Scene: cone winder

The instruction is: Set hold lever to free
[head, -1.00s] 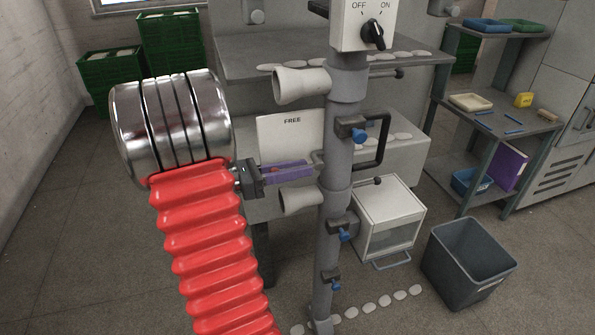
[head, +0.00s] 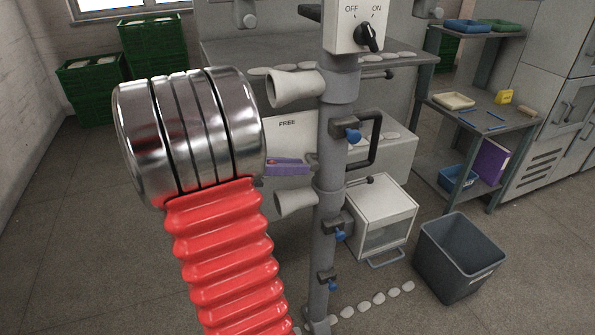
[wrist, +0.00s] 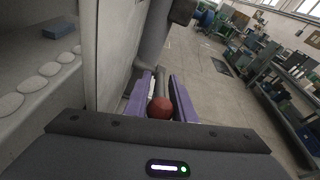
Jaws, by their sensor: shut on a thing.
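My gripper (head: 287,167) has purple fingers, which show in the head view just below the FREE label on a white plate (head: 284,133). Its body is hidden behind my arm. In the wrist view my gripper (wrist: 160,105) is shut on the hold lever's red ball knob (wrist: 160,107), which sits between the fingers. How far the lever is from the FREE mark cannot be told.
A grey post (head: 328,200) with cone holders (head: 296,88) and blue-knobbed clamps stands right beside my gripper. A switch box (head: 357,25) tops it. A white box (head: 380,215) and grey bin (head: 460,258) stand at right. The floor at left is clear.

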